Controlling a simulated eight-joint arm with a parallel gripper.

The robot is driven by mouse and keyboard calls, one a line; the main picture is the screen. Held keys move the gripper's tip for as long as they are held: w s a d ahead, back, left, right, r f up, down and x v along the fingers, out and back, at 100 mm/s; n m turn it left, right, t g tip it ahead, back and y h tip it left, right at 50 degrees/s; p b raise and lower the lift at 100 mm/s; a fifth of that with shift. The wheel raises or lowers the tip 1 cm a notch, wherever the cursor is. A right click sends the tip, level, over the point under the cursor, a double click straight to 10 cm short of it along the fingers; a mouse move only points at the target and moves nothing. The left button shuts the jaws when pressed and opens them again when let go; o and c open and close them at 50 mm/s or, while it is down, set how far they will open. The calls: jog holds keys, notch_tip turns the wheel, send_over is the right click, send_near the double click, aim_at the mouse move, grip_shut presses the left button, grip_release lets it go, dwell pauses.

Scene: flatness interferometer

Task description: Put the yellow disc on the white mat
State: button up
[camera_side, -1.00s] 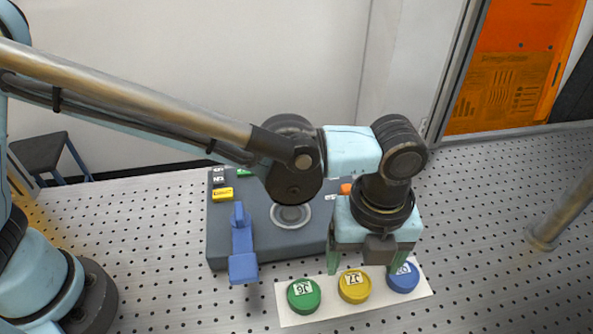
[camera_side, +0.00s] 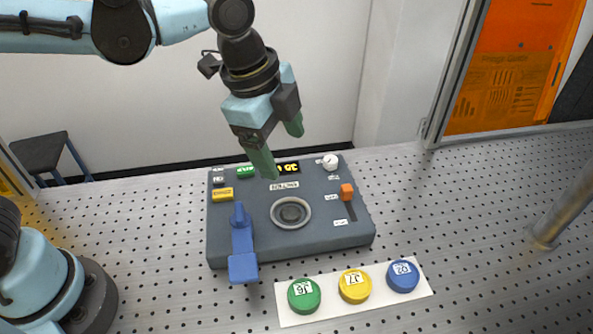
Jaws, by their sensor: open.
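The yellow disc (camera_side: 355,286) lies flat on the white mat (camera_side: 330,306), between a green disc (camera_side: 304,296) on its left and a blue disc (camera_side: 403,276) on its right. All three discs carry small white labels and stand apart from each other. My gripper (camera_side: 282,151) is open and empty, its green fingers pointing down above the back of the grey instrument, well away from the discs and mat.
The grey instrument (camera_side: 330,238) stands behind the mat, with a round ringed seat (camera_side: 290,212), a blue lever (camera_side: 241,245) at its front left, an orange slider (camera_side: 346,193) and a white dial (camera_side: 330,161). The perforated table is clear to the right, up to a metal post (camera_side: 565,215).

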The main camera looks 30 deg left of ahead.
jog(key=s+a+f+n+t, duration=0.1)
jog(key=s+a+n+t, duration=0.1)
jog(key=a+n, duration=0.6)
jog(key=s+a+f+n+t+y, duration=0.1)
jog(key=s+a+f+n+t, duration=0.1)
jog(key=a+n, duration=0.6)
jog(key=shift+s+a+n+t, duration=0.3)
jog(key=shift+s+a, duration=0.25)
jog(key=shift+a, duration=0.5)
